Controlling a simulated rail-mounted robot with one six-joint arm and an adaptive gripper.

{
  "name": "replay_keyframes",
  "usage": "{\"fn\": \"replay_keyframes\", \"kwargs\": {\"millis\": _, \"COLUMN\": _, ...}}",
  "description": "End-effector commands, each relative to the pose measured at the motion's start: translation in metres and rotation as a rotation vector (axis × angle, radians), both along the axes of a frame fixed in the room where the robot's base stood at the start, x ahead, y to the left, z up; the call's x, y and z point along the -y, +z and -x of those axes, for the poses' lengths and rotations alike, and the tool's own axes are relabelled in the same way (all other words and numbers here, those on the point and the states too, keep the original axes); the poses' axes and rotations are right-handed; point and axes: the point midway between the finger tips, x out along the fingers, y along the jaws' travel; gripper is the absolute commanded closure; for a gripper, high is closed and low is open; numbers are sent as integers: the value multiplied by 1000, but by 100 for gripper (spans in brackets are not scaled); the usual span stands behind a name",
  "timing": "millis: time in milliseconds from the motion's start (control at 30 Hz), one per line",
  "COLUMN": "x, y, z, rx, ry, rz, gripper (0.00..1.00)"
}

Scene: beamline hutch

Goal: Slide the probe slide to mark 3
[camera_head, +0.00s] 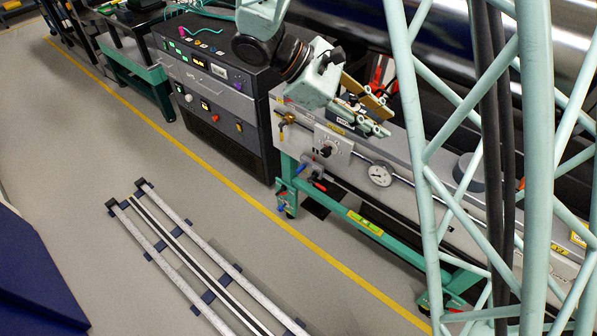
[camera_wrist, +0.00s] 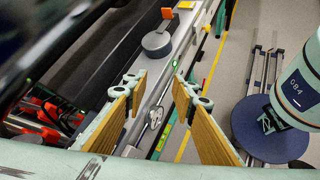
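My gripper (camera_head: 386,122) hangs over the near end of the long grey bench (camera_head: 425,196). I cannot pick out the probe slide or mark 3 with certainty; the scale markings are too small to read. A dark area with a yellow label (camera_head: 337,129) lies just beside and below the fingers, partly hidden by them. A round white dial gauge (camera_head: 380,174) sits on the bench's front face; it also shows between the fingers in the wrist view (camera_wrist: 155,117).
A grey round knob-like cylinder (camera_head: 470,170) stands on the bench top, behind the teal lattice (camera_head: 431,150). A dark instrument cabinet (camera_head: 212,90) stands left of the bench. Red-handled parts (camera_head: 320,186) stick out in front. Floor rails (camera_head: 190,255) lie beyond the yellow line.

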Motion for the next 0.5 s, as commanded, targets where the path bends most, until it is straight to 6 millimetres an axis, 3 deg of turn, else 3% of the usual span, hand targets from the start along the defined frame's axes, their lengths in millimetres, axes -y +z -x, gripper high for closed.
{"fn": "replay_keyframes", "kwargs": {"millis": 500, "x": -45, "y": -67, "z": -52, "rx": -94, "ry": 197, "rz": 176, "gripper": 75}}
